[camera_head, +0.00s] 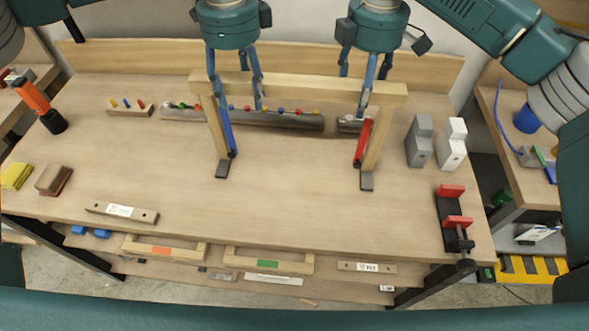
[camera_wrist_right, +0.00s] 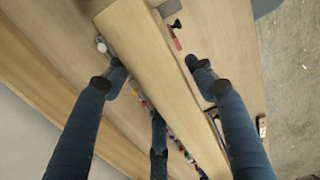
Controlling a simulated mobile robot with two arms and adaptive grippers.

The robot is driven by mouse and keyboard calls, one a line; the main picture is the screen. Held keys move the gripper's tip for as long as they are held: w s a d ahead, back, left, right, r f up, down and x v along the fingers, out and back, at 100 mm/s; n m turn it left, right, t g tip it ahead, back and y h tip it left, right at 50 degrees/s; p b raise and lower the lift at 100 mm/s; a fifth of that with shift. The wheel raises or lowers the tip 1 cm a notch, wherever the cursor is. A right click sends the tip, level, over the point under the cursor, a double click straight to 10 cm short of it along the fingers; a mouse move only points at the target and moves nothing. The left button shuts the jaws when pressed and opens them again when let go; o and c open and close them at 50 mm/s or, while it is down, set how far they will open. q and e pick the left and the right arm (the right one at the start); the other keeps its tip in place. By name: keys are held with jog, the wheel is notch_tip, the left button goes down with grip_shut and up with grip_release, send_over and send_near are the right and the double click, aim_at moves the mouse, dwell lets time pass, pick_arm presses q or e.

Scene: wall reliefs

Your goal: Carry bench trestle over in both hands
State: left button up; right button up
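The bench trestle stands upright on the workbench in the head view. It has a pale wooden top beam (camera_head: 300,88), two legs with dark feet, and a blue bar and a red bar along the legs. My left gripper (camera_head: 236,90) is above the beam's left part, fingers spread. My right gripper (camera_head: 364,92) is above the beam's right part, fingers spread, one reaching down in front of it. In the right wrist view the beam (camera_wrist_right: 150,60) runs between the open fingers of my right gripper (camera_wrist_right: 155,75), with a gap at the left finger.
The workbench (camera_head: 290,195) is clear in front of the trestle. Behind it are racks of small coloured tools (camera_head: 285,120). Grey and white blocks (camera_head: 419,145) and a red-and-black clamp (camera_head: 453,220) stand at right. A labelled bar (camera_head: 122,212) and sponges (camera_head: 17,177) lie at left.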

pick_arm(q)
jog(key=shift+r, duration=0.1)
pick_arm(e)
jog(key=shift+s+r, duration=0.1)
pick_arm(q)
jog(key=shift+r, duration=0.1)
jog(key=shift+r, duration=0.3)
notch_tip(320, 180, up, 11)
jog(key=shift+f, duration=0.1)
jog(key=shift+r, duration=0.2)
pick_arm(e)
jog(key=shift+r, duration=0.25)
notch_tip(320, 180, up, 12)
jog(key=shift+f, duration=0.25)
